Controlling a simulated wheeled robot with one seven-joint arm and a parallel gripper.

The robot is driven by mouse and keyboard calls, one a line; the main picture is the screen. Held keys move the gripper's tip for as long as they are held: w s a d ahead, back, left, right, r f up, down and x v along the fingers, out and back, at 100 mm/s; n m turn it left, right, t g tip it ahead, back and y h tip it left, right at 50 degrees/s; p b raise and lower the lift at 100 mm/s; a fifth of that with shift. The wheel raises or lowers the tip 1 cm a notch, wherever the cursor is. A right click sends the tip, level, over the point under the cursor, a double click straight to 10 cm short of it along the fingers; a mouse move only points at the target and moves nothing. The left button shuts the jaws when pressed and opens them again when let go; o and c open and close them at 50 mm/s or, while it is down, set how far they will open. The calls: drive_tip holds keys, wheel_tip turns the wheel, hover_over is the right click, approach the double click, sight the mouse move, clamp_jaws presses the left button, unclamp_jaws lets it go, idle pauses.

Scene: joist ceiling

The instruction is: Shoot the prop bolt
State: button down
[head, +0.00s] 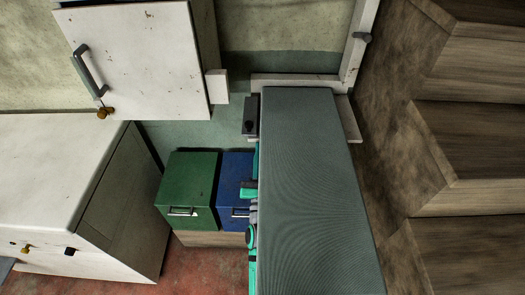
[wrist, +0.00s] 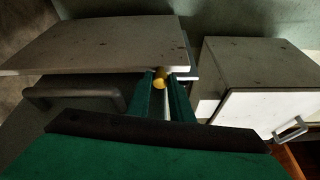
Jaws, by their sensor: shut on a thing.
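In the wrist view my gripper (wrist: 161,84) has two green fingers, one on each side of a small yellow knob (wrist: 158,74). They are shut on the knob, at the edge of a pale panel (wrist: 100,45). A thin white strip shows between the fingers below the knob. I cannot tell from these frames whether the knob belongs to the prop bolt or how far any bolt is shot. In the head view only teal edges show beside a long grey-green slab, which hides whatever is behind it; the fingertips are not visible there.
In the head view a white door with a grey handle (head: 88,74) is at upper left, above a white cabinet (head: 60,170). A green box (head: 188,180) and a blue box (head: 236,170) sit beyond. Wooden steps (head: 470,150) fill the right. A dark handle (wrist: 75,90) lies left of my fingers.

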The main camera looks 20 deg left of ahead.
drive_tip(key=c, duration=1.6)
unclamp_jaws()
drive_tip(key=shift+w+d, duration=0.2)
drive_tip(key=shift+d, duration=0.4)
drive_tip(key=shift+c, duration=0.2)
drive_tip(key=shift+o, duration=0.3)
drive_tip(key=shift+a, duration=0.3)
drive_tip(key=v, duration=1.1)
